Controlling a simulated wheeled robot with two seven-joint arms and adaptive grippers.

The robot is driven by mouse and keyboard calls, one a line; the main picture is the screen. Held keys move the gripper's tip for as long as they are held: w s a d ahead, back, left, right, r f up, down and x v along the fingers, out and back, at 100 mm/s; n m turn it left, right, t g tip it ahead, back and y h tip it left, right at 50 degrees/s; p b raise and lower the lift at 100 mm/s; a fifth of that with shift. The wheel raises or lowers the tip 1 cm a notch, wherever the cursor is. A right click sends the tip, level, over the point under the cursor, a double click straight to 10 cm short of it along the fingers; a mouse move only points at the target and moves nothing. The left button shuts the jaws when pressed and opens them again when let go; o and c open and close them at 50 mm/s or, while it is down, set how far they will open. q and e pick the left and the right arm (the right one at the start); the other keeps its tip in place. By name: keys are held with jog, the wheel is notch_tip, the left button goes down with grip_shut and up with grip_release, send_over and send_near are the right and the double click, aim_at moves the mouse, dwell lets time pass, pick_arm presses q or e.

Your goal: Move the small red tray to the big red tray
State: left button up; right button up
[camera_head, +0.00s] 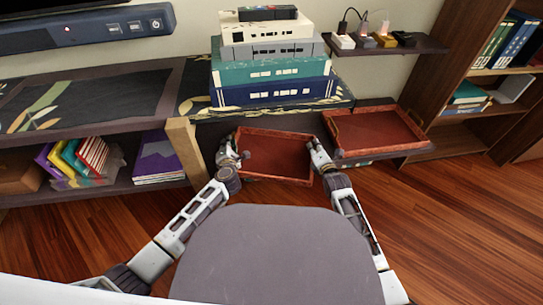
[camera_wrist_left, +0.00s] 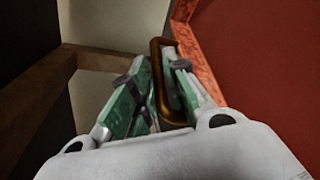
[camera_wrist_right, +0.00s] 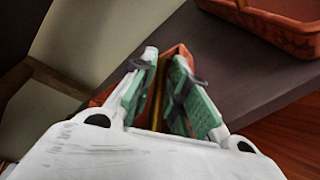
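The small red tray (camera_head: 275,155) is in the middle of the head view, between my two grippers, below the stack of boxes. The big red tray (camera_head: 375,132) is to its right on a dark shelf. My left gripper (camera_head: 229,158) is at the small tray's left side; in the left wrist view (camera_wrist_left: 158,60) its fingers close on a brass handle (camera_wrist_left: 157,85). My right gripper (camera_head: 318,155) is at the right side; in the right wrist view (camera_wrist_right: 164,55) its fingers straddle a thin handle (camera_wrist_right: 158,95). Whether they press on it is unclear. What is under the small tray is hidden.
A wooden post (camera_head: 183,150) stands close left of my left gripper. Stacked boxes (camera_head: 275,70) stand above and behind the small tray. A small wall shelf (camera_head: 385,45) with little blocks hangs above the big tray. The floor (camera_head: 440,220) at right is clear.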

pick_arm(q)
grip_shut()
pick_arm(e)
grip_shut()
pick_arm(q)
jog(key=shift+r+p, duration=0.25)
jog(key=shift+p, duration=0.05)
pick_arm(e)
jog(key=shift+r, duration=0.3)
